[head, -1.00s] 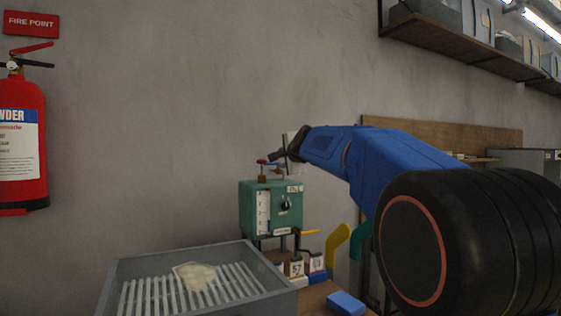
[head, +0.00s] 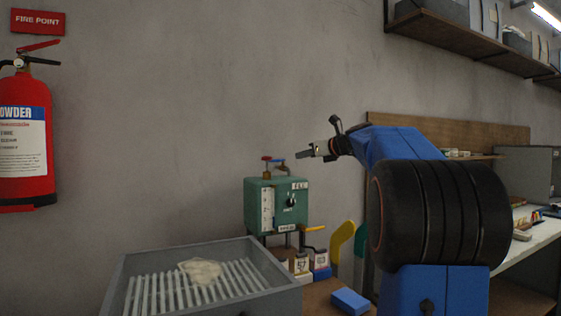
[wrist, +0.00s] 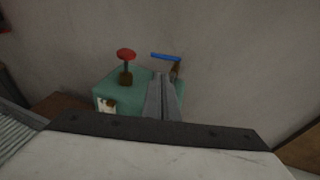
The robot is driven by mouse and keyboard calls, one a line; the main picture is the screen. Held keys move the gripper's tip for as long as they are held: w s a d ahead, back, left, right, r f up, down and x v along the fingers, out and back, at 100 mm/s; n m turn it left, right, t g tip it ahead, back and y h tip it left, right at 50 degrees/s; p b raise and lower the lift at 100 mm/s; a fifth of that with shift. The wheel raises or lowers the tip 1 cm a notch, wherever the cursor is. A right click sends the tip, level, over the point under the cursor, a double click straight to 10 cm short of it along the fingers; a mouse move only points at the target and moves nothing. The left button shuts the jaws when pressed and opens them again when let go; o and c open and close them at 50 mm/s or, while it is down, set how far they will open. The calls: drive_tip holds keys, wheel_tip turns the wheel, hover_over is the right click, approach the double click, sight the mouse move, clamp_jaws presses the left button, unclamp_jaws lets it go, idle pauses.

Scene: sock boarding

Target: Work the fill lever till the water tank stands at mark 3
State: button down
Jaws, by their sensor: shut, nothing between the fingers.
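The green water tank (head: 262,221) stands beyond the grey tray, with a pale gauge strip (head: 267,208) on its front; the water level is too small to read. A black knob (head: 291,201) is on the same face. On top are a red handle (wrist: 126,54) and a blue lever (wrist: 166,57); no label tells me which is for filling. My gripper (head: 303,154) is shut and empty, above and right of the red handle (head: 267,158) in the head view. In the wrist view its fingers (wrist: 160,80) overlap the tank top, just below the blue lever.
A grey slatted tray (head: 290,301) holding a pale cloth (head: 202,271) is in front of the tank. Small numbered containers (head: 301,265), a yellow form (head: 341,241) and a blue block (head: 350,301) are nearby. A wall shelf (head: 470,52) hangs at upper right.

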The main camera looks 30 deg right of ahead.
approach(273, 160)
drive_tip(key=x, duration=0.4)
drive_tip(key=d+x, duration=0.1)
drive_tip(key=x, duration=0.1)
drive_tip(key=shift+w+a+f, duration=0.1)
drive_tip(key=shift+w+f, duration=0.05)
drive_tip(key=shift+w, duration=0.15)
drive_tip(key=shift+w+a, duration=0.6)
drive_tip(key=shift+w, duration=0.1)
drive_tip(key=shift+s, duration=0.2)
drive_tip(key=a+v, duration=0.3)
drive_tip(key=v, duration=1)
drive_tip(key=shift+s, duration=0.5)
